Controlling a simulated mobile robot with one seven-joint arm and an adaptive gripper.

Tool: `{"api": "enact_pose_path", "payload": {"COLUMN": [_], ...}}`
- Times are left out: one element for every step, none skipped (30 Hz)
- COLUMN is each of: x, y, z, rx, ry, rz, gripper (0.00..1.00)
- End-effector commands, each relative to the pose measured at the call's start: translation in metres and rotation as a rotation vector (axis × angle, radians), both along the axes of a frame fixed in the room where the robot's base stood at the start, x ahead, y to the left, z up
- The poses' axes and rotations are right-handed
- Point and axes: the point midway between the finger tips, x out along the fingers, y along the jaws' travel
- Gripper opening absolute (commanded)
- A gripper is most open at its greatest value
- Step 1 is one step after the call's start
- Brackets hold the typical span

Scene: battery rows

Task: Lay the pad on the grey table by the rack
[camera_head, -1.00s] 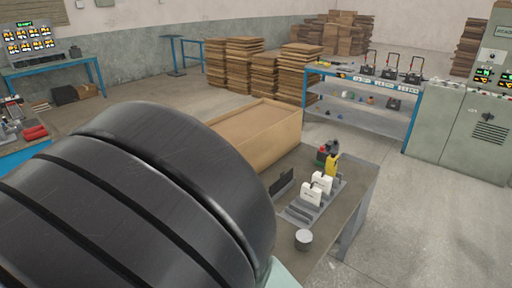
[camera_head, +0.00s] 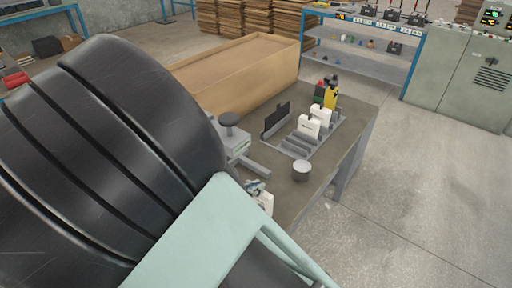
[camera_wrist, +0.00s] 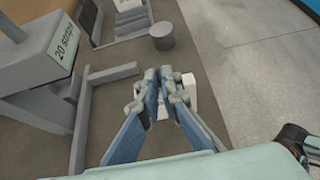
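The rack (camera_head: 294,151) is a grey slotted holder on the grey table (camera_head: 349,141), with white blocks (camera_head: 309,127) and a black plate (camera_head: 274,121) standing at it. My gripper (camera_head: 256,188) is low over the near part of this table, partly hidden by my arm. In the wrist view my gripper (camera_wrist: 166,78) has its fingers close together. A white block (camera_wrist: 190,92) shows under and beside the fingertips; I cannot tell whether it is held. I cannot make out for sure which thing is the pad.
A grey box labelled "20 strips" (camera_wrist: 62,50) stands left of my gripper, with low grey bars (camera_wrist: 82,120) beside it. A wooden crate (camera_head: 240,76) is behind. Open floor lies to the right.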

Motion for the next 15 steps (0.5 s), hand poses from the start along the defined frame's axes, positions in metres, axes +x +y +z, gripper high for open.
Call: {"api": "enact_pose_path", "payload": {"x": [-0.001, -0.001, -0.001, -0.001, -0.001, -0.001, -0.001, -0.001, -0.001, -0.001, -0.001, -0.001, -0.001, -0.001, -0.001], "y": [0.000, 0.000, 0.000, 0.000, 0.000, 0.000, 0.000, 0.000, 0.000, 0.000, 0.000, 0.000, 0.000, 0.000, 0.000], "z": [-0.013, -0.017, -0.022, -0.025, -0.027, -0.029, -0.030, -0.030, -0.030, -0.029, -0.028, -0.028, -0.028, -0.028, -0.028], "rx": [-0.001, -0.001, -0.001, -0.001, -0.001, -0.001, -0.001, -0.001, -0.001, -0.001, -0.001, -0.001, 0.000, -0.001, -0.001], "ry": [0.001, 0.001, 0.001, 0.001, 0.001, 0.001, 0.001, 0.001, 0.001, 0.001, 0.001, 0.001, 0.002, 0.001, 0.001], "rz": [0.001, 0.001, 0.001, 0.002, 0.002, 0.002, 0.002, 0.002, 0.002, 0.002, 0.002, 0.002, 0.002, 0.001, 0.001], "gripper": [0.00, 0.00, 0.00, 0.00, 0.00, 0.00, 0.00, 0.00, 0.00, 0.00, 0.00, 0.00, 0.00, 0.00, 0.00]}}
